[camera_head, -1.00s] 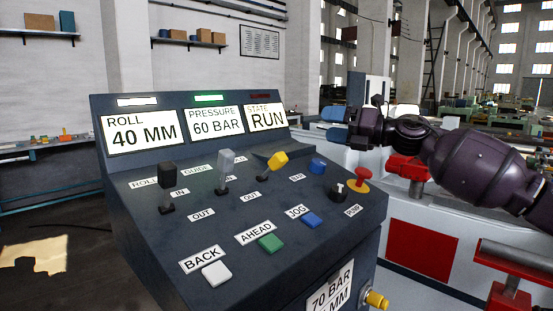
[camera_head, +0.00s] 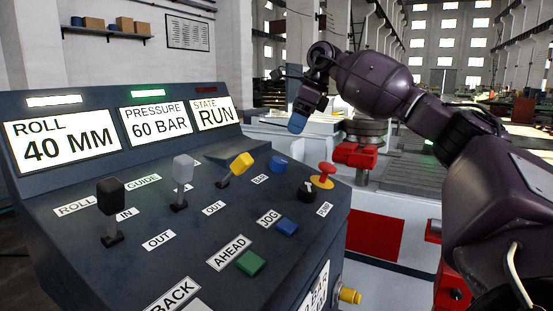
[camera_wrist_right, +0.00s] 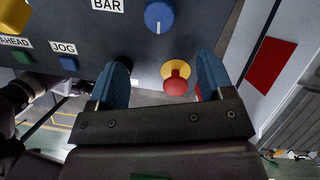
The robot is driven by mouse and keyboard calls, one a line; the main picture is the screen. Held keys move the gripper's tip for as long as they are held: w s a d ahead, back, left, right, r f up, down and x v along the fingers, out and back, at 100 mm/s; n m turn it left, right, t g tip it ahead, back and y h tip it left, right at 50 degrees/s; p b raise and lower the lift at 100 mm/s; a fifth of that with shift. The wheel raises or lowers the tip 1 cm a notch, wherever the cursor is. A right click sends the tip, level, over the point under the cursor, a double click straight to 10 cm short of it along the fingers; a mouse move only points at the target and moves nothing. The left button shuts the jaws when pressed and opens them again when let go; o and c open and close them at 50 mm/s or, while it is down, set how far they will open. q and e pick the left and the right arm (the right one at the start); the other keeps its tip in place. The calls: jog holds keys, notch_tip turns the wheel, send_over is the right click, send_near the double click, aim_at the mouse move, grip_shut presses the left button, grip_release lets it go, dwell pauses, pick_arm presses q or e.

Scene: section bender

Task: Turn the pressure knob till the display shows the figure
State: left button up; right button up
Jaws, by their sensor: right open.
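The blue pressure knob (camera_head: 279,164) is on the sloped console top, by the label BAR. In the right wrist view the knob (camera_wrist_right: 159,16) has a white pointer line aimed toward the bottom of the picture. The pressure display (camera_head: 158,122) reads 60 BAR. A card (camera_head: 317,288) on the console front is cut off and only partly legible now. My right gripper (camera_head: 300,118) is raised beyond the console's right side, apart from the knob. In its wrist view the blue fingers (camera_wrist_right: 163,70) are spread and empty, with the knob above their tips. My left gripper is out of view.
A red mushroom button (camera_head: 323,174) and a black knob (camera_head: 307,190) stand close to the blue knob. Black (camera_head: 111,197), grey (camera_head: 183,167) and yellow (camera_head: 241,163) levers stand to its left. Space above the console is clear.

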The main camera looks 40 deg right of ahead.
aim_at(280, 159)
jog(key=b+x, duration=0.1)
jog(key=x, duration=0.8)
jog(key=shift+w+a+f, duration=0.1)
jog(key=shift+w+a, duration=0.05)
jog(key=shift+w, duration=0.05)
jog(key=shift+w+a+f, duration=0.1)
jog(key=shift+w+f, duration=0.1)
jog(key=shift+f, duration=0.55)
jog(key=shift+c, duration=0.5)
